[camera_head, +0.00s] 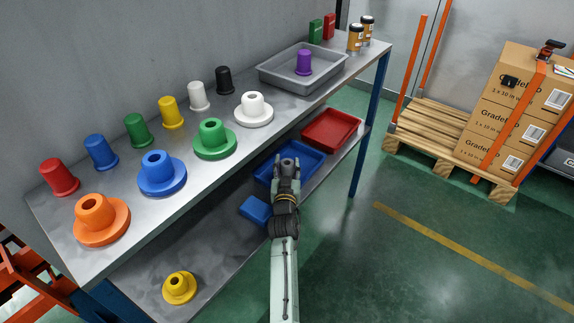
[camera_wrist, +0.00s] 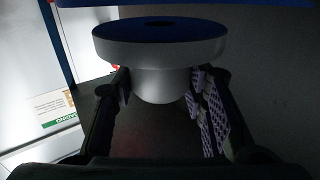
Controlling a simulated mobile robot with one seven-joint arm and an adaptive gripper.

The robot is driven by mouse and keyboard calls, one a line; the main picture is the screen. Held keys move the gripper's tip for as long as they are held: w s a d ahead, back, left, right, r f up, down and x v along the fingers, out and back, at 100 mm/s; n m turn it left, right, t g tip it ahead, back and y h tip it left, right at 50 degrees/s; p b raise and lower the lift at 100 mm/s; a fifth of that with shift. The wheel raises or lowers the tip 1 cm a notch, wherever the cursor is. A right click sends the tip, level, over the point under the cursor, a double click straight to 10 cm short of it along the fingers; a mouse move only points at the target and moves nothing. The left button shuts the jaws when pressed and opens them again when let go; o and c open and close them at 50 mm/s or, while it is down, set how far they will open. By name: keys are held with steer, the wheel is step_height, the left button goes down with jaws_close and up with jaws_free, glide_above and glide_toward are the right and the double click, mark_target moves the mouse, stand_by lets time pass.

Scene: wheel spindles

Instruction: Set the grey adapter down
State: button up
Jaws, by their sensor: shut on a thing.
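My gripper (camera_head: 287,168) is shut on the grey adapter (camera_head: 289,162), which shows between the fingertips over the blue tray (camera_head: 316,158) on the lower shelf. I cannot tell whether the adapter touches the tray. In the wrist view, the adapter's narrow hub (camera_wrist: 163,86) is between the two fingers of my gripper (camera_wrist: 163,98), and its wide flange (camera_wrist: 160,52) lies beyond them at the top of the picture. My gripper and arm hide part of the tray.
A red tray (camera_head: 331,128) stands right of the blue one. A small blue block (camera_head: 256,211) and a yellow adapter (camera_head: 179,287) are on the lower shelf (camera_head: 215,262). The upper shelf (camera_head: 120,184) carries several coloured adapters, spindles and a grey tray (camera_head: 275,80), and overhangs the lower one.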

steer(key=shift+f+b, duration=0.45)
steer(key=shift+b, duration=0.1)
steer(key=shift+f, duration=0.1)
steer(key=o, duration=1.2)
steer(key=shift+r, duration=0.3)
steer(key=s, duration=0.4)
steer(key=s+b, duration=0.1)
steer(key=s, duration=0.3)
steer(key=s+b, duration=0.1)
steer(key=s, duration=0.3)
steer(key=shift+r, duration=0.3)
